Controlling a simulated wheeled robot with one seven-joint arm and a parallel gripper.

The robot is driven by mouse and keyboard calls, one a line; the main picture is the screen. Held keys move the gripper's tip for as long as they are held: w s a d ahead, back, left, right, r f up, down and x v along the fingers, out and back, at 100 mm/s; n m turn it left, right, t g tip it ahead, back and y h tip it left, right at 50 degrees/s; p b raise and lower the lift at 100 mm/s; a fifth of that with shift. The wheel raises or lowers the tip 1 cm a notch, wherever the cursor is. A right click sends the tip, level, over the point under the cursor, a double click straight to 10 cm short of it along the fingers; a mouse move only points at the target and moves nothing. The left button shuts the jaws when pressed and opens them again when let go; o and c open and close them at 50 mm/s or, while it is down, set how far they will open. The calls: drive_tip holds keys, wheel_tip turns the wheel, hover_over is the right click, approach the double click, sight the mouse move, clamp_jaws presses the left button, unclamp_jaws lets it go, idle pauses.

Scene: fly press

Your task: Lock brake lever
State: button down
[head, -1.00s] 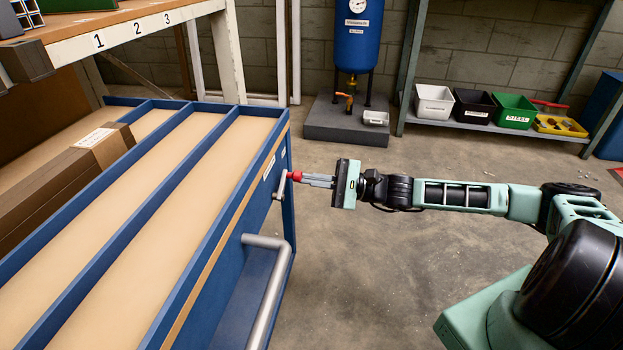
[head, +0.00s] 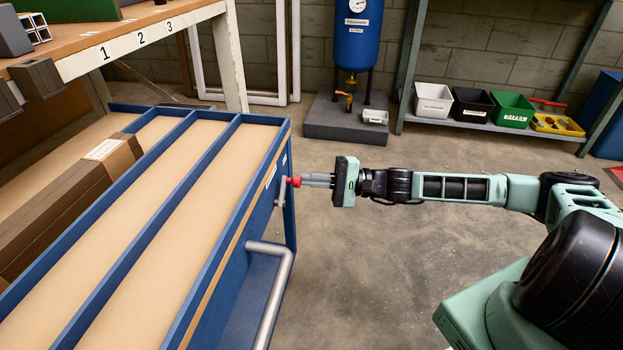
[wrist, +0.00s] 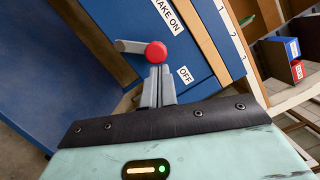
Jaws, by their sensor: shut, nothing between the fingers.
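The brake lever is a short grey arm (wrist: 130,47) with a red round knob (wrist: 155,52), on the blue side of a trolley (head: 262,215). The knob also shows in the head view (head: 295,182), at the trolley's far right corner. In the wrist view the lever lies near the "BRAKE ON" label (wrist: 168,15), and the "OFF" label (wrist: 185,75) is right of the fingers. My gripper (head: 306,180) is shut and empty, its fingertips right at the knob. I cannot tell whether they touch it. The fingers (wrist: 157,85) partly cover the trolley panel.
The trolley's grey push handle (head: 272,290) sticks out nearer to me. A brown box (head: 70,200) lies in the trolley's left part. A numbered bench (head: 150,45) stands behind it. A blue tank (head: 357,45) and shelf bins (head: 470,105) stand at the back.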

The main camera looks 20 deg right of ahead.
drive_tip(key=shift+s+a+r+n+g+h+p, duration=0.15)
drive_tip(key=shift+s+a+r+n+h+p, duration=0.15)
drive_tip(key=shift+s+r+n+p, duration=0.75)
drive_tip(key=shift+w+a+r+n+g+h+p, duration=0.1)
drive_tip(key=shift+w+a+n+g+h+p, duration=0.15)
drive_tip(key=shift+n+p, duration=0.9)
drive_tip(key=shift+s+a+r+n+g+h+p, duration=0.1)
drive_tip(key=shift+s+a+r+n+h+p, duration=0.35)
drive_tip(key=shift+n, duration=1.35)
drive_tip(key=shift+s+d+r, duration=0.1)
drive_tip(key=shift+r, duration=0.05)
